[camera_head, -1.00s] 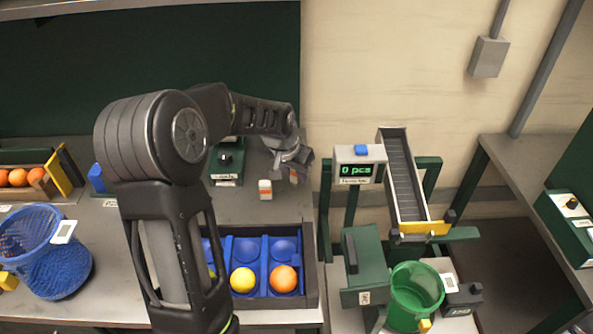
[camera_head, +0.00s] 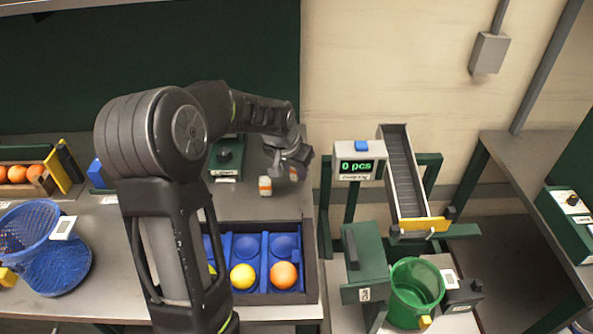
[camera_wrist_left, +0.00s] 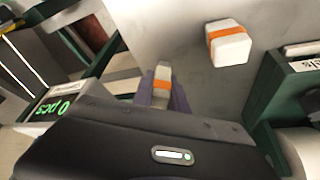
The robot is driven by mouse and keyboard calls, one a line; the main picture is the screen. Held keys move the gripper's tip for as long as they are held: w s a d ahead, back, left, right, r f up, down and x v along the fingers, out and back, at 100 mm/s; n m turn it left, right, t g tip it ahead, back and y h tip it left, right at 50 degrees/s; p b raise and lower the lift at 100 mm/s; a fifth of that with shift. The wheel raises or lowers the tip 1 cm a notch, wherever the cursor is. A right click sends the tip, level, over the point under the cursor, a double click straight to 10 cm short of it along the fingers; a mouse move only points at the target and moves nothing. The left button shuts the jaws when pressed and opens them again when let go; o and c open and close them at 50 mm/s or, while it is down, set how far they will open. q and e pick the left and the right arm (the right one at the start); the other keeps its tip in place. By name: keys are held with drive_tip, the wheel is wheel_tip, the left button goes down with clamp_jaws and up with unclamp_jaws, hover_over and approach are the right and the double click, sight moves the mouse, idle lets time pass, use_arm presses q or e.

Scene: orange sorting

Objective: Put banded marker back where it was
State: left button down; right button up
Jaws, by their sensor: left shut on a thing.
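My left gripper (camera_head: 294,170) is over the table's right end, near its edge. It is shut on a small white piece with an orange band (camera_wrist_left: 162,76), held between the fingers in the left wrist view. In the head view only a bit of orange shows at the fingertips. I cannot tell if the held piece touches the table. A second white block with an orange band (camera_head: 265,186) stands on the table to the left of the gripper, apart from it; it also shows in the left wrist view (camera_wrist_left: 229,42). My right gripper is not in view.
A blue-celled tray (camera_head: 311,262) holds yellow and orange balls in front. A green labelled box (camera_head: 226,158) stands behind left. Right of the table are a counter reading "0 pcs" (camera_head: 356,166), a chute (camera_head: 402,175) and a green bucket (camera_head: 416,292). A blue basket (camera_head: 55,265) is far left.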

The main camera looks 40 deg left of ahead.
use_arm(q)
drive_tip(key=shift+f+b, duration=0.45)
drive_tip(key=shift+f, duration=0.15)
idle(0.3)
drive_tip(key=c, duration=0.8)
unclamp_jaws()
drive_tip(key=shift+c, duration=0.2)
drive_tip(key=shift+r, duration=0.1)
drive_tip(key=shift+r+p, duration=2.7)
drive_tip(key=shift+r, duration=1.3)
